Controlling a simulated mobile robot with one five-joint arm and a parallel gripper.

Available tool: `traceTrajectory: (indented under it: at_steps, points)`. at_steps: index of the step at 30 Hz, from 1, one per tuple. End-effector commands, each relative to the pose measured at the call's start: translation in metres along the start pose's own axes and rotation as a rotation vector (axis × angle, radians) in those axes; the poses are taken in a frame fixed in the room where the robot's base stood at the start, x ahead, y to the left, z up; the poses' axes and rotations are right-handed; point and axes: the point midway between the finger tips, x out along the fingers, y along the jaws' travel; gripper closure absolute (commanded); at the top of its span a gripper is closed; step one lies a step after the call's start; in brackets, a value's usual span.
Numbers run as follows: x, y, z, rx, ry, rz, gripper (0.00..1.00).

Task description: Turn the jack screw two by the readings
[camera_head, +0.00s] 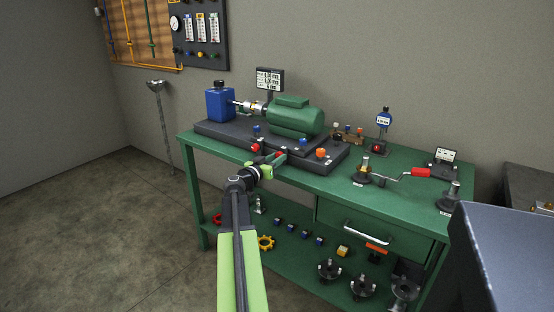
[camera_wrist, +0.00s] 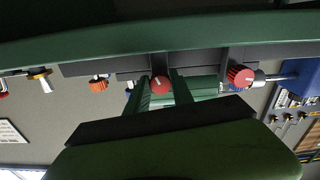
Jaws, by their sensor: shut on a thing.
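A red jack screw knob (camera_wrist: 160,85) sits between my two fingers in the wrist view, at the front edge of the dark base (camera_head: 219,131). My gripper (camera_head: 278,159) is shut on this knob; in the head view the fingers mostly hide it. A second red knob (camera_wrist: 240,77) shows to the right in the wrist view, and left of my gripper in the head view (camera_head: 256,147).
A green motor (camera_head: 296,117) is on the base, beside a blue pump (camera_head: 219,104). On the green bench (camera_head: 402,190) are a crank with a red handle (camera_head: 421,172) and a blue dial gauge (camera_head: 384,119). A dark grey block (camera_head: 505,245) is close at right.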

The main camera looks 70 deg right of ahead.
Motion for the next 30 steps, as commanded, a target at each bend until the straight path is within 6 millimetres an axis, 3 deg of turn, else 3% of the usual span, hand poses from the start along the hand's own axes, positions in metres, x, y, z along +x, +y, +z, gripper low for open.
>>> traceTrajectory:
  at_steps: [19,20,21,24,30]
  points:
    - [0.0007,0.0026,0.0006,0.049,-0.001,0.007,1.00]
    - [0.0007,0.0026,0.0006,0.049,-0.001,0.007,0.69]
    - [0.0007,0.0024,0.0006,0.049,-0.001,0.007,0.64]
    - [0.0004,0.0017,0.0004,0.048,-0.001,0.005,0.51]
    - [0.0001,0.0005,0.0001,0.048,0.000,0.002,0.50]
